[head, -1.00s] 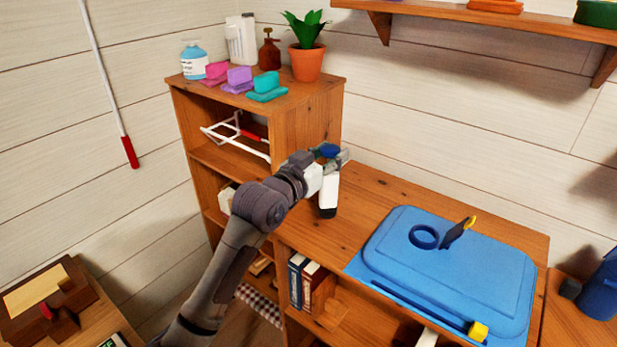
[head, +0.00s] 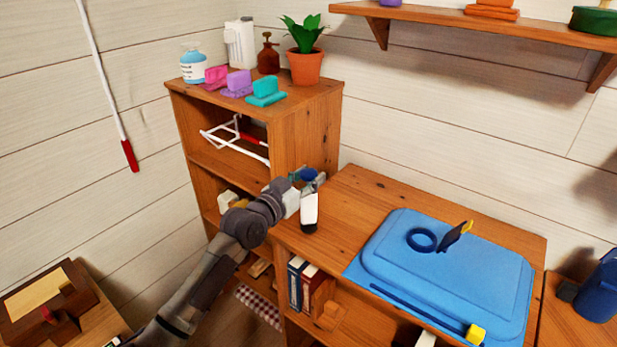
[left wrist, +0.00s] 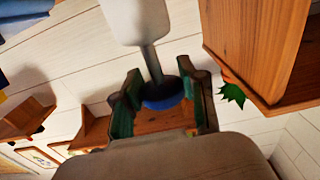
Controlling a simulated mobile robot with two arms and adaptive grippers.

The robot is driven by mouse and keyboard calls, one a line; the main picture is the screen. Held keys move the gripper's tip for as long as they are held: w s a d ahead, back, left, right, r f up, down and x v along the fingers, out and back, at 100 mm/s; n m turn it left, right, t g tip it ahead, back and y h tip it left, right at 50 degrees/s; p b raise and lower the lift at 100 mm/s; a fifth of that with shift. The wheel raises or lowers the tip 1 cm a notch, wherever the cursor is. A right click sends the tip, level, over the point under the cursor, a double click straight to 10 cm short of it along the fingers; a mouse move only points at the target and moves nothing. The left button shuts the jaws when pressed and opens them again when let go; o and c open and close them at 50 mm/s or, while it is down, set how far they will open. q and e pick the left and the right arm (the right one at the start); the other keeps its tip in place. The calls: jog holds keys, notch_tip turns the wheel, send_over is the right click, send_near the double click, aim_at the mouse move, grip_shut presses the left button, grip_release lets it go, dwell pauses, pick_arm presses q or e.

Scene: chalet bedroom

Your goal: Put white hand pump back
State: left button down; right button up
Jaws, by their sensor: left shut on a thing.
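The white hand pump (head: 309,208) has a white body, a black end and a blue knob. My left gripper (head: 307,180) is shut on it, with the pump hanging body down at the left end of the low wooden tabletop, beside the tall shelf unit. In the left wrist view the gripper (left wrist: 162,80) has its fingers on either side of the blue knob (left wrist: 163,98); a grey rod joins it to the white body (left wrist: 137,20). I cannot tell whether the pump's black end touches wood. My right gripper is not in view.
The tall shelf unit (head: 308,130) carries bottles, coloured blocks and a potted plant (head: 305,62); a white rack (head: 235,138) sits inside. A blue lidded bin (head: 450,265) covers the tabletop's right part. Bare tabletop (head: 355,205) lies between. Books (head: 298,283) stand below.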

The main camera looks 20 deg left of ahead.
pick_arm(q)
jog(key=c, duration=0.6)
grip_release()
jog(key=shift+f, duration=0.1)
jog(key=shift+c, duration=0.2)
jog(key=shift+r, duration=0.3)
jog(key=b+v, duration=0.2)
jog(key=v, duration=1)
jog(key=shift+f, duration=0.15)
